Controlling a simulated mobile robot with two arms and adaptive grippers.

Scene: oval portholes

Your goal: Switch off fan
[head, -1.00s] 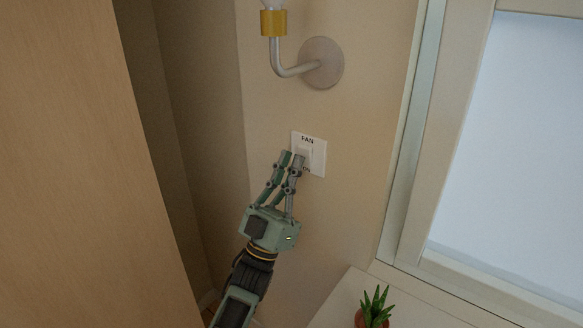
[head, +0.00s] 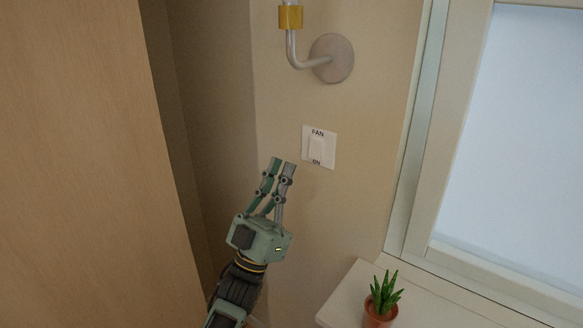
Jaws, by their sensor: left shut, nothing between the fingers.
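The fan switch (head: 317,147) is a white plate on the beige wall, with "FAN" printed at the top and "ON" at the bottom. Its rocker shows fully in the middle; which way it is tipped is too small to tell. My left gripper (head: 283,162) is shut and empty, its fingertips pointing up. My right gripper does not show.
A wall lamp (head: 332,59) with a curved arm and brass collar sticks out above the switch. A potted plant (head: 381,300) stands on a pale ledge (head: 345,296) at lower right. A window (head: 510,150) is at right; a wooden panel (head: 75,160) fills the left.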

